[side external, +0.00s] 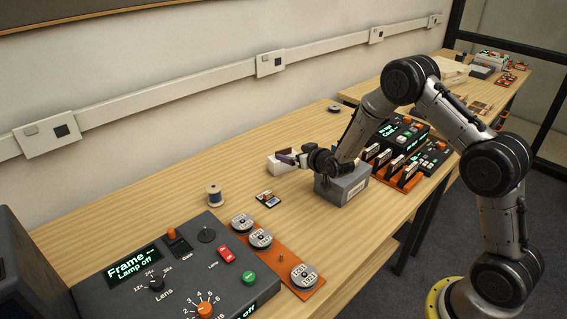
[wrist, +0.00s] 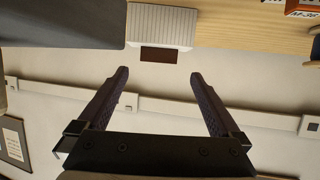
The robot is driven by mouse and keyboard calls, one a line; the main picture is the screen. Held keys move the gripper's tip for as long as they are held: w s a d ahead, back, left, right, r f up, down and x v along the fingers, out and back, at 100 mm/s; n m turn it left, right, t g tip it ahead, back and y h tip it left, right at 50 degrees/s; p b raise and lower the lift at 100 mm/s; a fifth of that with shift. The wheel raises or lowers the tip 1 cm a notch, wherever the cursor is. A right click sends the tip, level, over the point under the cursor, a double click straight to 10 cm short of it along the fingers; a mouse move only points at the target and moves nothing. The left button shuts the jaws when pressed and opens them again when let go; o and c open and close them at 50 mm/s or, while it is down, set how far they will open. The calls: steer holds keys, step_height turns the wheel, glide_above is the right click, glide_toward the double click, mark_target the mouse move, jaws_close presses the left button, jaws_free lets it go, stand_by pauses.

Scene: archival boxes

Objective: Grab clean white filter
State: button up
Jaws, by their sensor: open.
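A white block (side external: 280,168) sits on the bench near the wall, with a dark brown piece at its top. In the wrist view a white ribbed block (wrist: 160,24) with a dark brown patch shows beyond the fingertips; it looks like the same thing. I cannot tell for sure that it is the clean white filter. My gripper (side external: 291,159) is close beside the white block in the side view. In the wrist view my gripper (wrist: 157,74) is open, with nothing between its dark fingers and the block past their tips.
A grey box (side external: 342,187) stands under my wrist. A spool (side external: 214,195) and small coloured cards (side external: 268,199) lie to the left. A control panel (side external: 165,270) and an orange rack of discs (side external: 281,262) fill the front. An orange slotted rack (side external: 398,170) stands at right.

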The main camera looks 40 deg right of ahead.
mark_target(284, 151)
steer(key=shift+x, duration=2.7)
steer(key=shift+d, duration=0.1)
steer(key=shift+c, duration=0.3)
jaws_close()
